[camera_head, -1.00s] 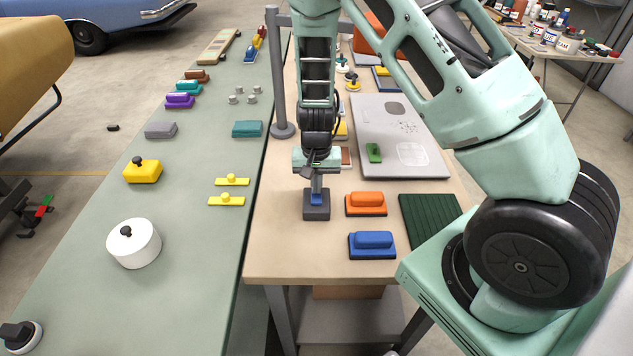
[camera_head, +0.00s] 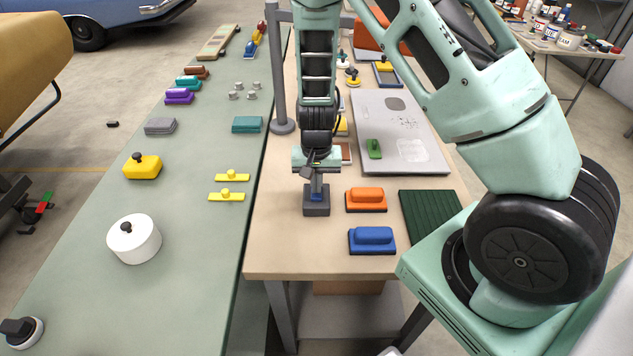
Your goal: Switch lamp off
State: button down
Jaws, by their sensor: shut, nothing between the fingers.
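My gripper (camera_head: 316,188) points straight down over a small dark grey box (camera_head: 316,209) near the front left of the tan table. The fingers are shut with nothing between them. Their tips are at the top of the box. A bit of dark blue, apparently a switch part, shows on top of the box; the fingers hide much of it. I cannot tell whether the tips touch it or which way it is set. No lamp can be clearly made out.
An orange block (camera_head: 366,199) and a blue block (camera_head: 372,240) lie right of the box, beside a dark green ribbed mat (camera_head: 430,218). A grey panel (camera_head: 420,150) lies farther back. A grey post (camera_head: 281,90) stands left of my arm. The front table edge is clear.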

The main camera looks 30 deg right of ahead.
jog(key=shift+r+p, duration=0.45)
jog(key=shift+r, duration=0.05)
notch_tip(320, 180, up, 13)
jog(key=p, duration=0.1)
dwell(0.4)
jog(key=m+b, duration=0.2)
jog(key=m, duration=0.4)
jog(key=m+b, duration=0.2)
jog(key=m, duration=0.4)
jog(key=w+d+m+b, duration=0.1)
jog(key=m+b, duration=0.2)
jog(key=m, duration=0.3)
jog(key=shift+w, duration=0.1)
jog(key=shift+f, duration=0.2)
